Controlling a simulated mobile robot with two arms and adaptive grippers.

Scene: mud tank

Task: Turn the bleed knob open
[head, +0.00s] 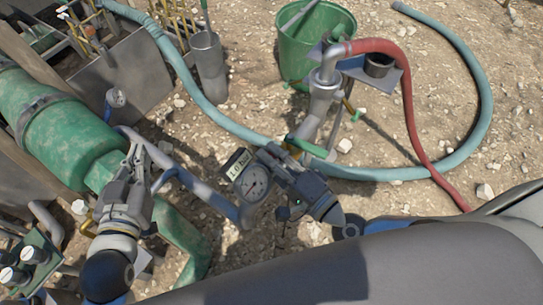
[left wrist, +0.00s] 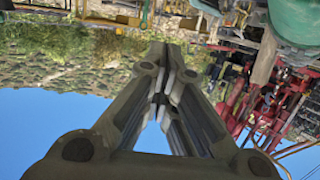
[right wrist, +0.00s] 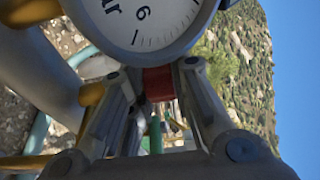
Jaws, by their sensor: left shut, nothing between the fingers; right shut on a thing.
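My right gripper (head: 272,158) is at the pressure gauge (head: 254,182), beside the grey upright pipe. In the right wrist view the gripper (right wrist: 155,85) is shut on a dark red part (right wrist: 158,82), which I take for the bleed knob. The gauge's white dial (right wrist: 155,18) hides its upper side, and how far it is turned cannot be told. In the head view the knob is hidden by the gripper.
A green cylinder (head: 60,115) lies at the left. A blue-grey pipe (head: 200,190) runs between the two grippers. A green lever (head: 312,148) is close beside my right gripper. A teal hose (head: 390,174) and red hose (head: 408,95) curve behind. A green bucket (head: 310,45) stands at the back.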

